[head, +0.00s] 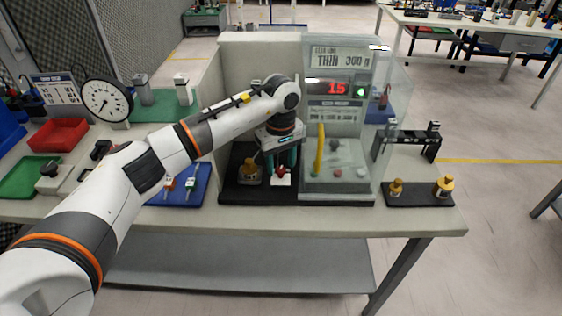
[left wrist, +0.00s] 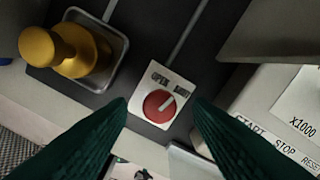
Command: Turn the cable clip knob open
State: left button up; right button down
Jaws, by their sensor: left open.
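The red knob (head: 281,170) sits on a small white plate on the dark base of the bench fixture. In the left wrist view the knob (left wrist: 158,106) is round with a white pointer line. The plate (left wrist: 166,82) reads OPEN and SHUT, and the line points up and right, toward SHUT. My left gripper (head: 281,164) reaches down over the knob from above. In the left wrist view its dark green fingers (left wrist: 160,104) are open, one on each side of the knob, with gaps showing. Contact is not visible. My right gripper is not in view.
A yellow-brass weight (left wrist: 70,50) stands in a metal tray left of the knob. A clear enclosure (head: 340,150) with a yellow handle (head: 320,150) stands close on the right. A beige wall (head: 250,70) rises behind. A blue tray (head: 180,186) lies left.

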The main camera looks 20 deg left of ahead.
pick_arm(q)
jog(key=shift+f, duration=0.7)
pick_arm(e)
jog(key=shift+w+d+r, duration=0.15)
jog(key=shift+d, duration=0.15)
pick_arm(q)
jog(key=c, duration=1)
